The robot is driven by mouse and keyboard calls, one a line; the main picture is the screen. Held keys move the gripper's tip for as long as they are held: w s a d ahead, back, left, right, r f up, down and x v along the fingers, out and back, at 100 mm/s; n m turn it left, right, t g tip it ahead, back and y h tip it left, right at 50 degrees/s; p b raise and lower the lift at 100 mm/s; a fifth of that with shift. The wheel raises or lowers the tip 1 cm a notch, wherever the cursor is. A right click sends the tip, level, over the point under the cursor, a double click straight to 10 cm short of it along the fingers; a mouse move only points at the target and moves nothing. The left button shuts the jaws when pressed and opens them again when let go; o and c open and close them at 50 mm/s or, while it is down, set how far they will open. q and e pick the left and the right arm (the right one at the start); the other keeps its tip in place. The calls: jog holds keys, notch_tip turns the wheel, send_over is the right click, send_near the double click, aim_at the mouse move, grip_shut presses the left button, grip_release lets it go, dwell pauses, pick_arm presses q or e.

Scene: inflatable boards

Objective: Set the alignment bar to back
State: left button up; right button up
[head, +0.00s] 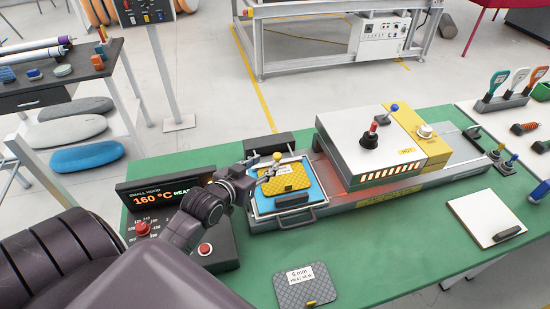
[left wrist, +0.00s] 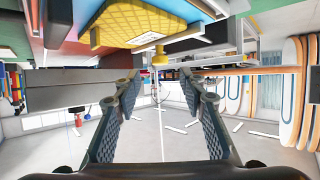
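A yellow ball knob (head: 277,156) stands at the back of the blue-lined tray (head: 311,212). A long black bar (head: 268,146) lies just behind the tray; I take it as the alignment bar, but cannot tell how the knob joins it. A yellow quilted pad (head: 288,178) lies in the tray, with a black block at its front. My left gripper (head: 264,170) is open beside the knob, on its left. In the left wrist view the knob (left wrist: 160,56) is ahead, between the spread fingers (left wrist: 160,82), apparently untouched. My right gripper is not seen.
A white-and-yellow heating hood (head: 365,140) with glowing slots stands right of the tray. A display (head: 160,196) reading 160 °C and red buttons sit left, near my arm. A grey 6 mm pad (head: 307,288) lies in front.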

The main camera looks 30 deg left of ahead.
aim_at(276, 156)
pick_arm(q)
jog(key=p+x, duration=0.1)
jog(key=x, duration=0.6)
jog(key=shift+w+f, duration=0.1)
jog(key=shift+w, duration=0.25)
grip_shut()
